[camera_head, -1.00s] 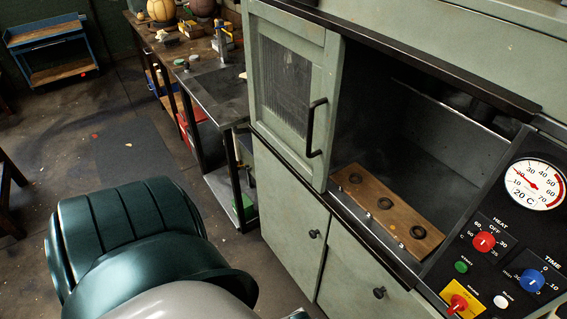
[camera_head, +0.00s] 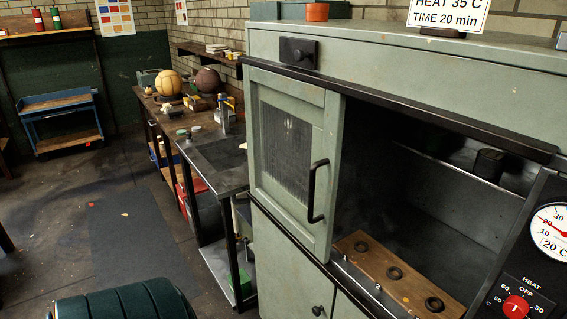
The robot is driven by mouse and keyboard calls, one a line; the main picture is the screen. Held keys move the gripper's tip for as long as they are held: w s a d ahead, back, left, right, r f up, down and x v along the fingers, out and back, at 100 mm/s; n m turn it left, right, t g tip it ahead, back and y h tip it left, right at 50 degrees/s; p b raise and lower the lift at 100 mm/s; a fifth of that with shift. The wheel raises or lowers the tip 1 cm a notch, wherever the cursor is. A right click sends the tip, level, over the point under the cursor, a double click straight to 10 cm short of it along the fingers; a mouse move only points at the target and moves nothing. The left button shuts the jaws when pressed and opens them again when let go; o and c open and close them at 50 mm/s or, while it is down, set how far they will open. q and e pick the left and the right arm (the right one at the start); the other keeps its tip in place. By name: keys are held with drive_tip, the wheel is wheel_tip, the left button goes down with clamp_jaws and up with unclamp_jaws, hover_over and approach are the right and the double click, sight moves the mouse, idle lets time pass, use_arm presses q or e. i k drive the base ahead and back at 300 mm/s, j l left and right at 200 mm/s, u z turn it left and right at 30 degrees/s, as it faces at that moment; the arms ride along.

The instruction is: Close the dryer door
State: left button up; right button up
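The dryer (camera_head: 400,50) is a pale green cabinet on the right. Its door (camera_head: 288,150), a framed panel with a ribbed glass window and a black handle (camera_head: 316,190), stands at the left of the opening. The right part of the opening is uncovered. Inside lies a wooden board (camera_head: 395,275) with three dark rings. A dark green rounded part at the bottom edge appears to be mine. Neither gripper is in view.
A control panel with a dial (camera_head: 551,232) and a red knob (camera_head: 516,307) is right of the opening. A sign (camera_head: 447,14) stands on top. A workbench (camera_head: 215,160) with balls is left of the dryer.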

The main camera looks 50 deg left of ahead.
sight(334, 103)
drive_tip(key=u, duration=1.65)
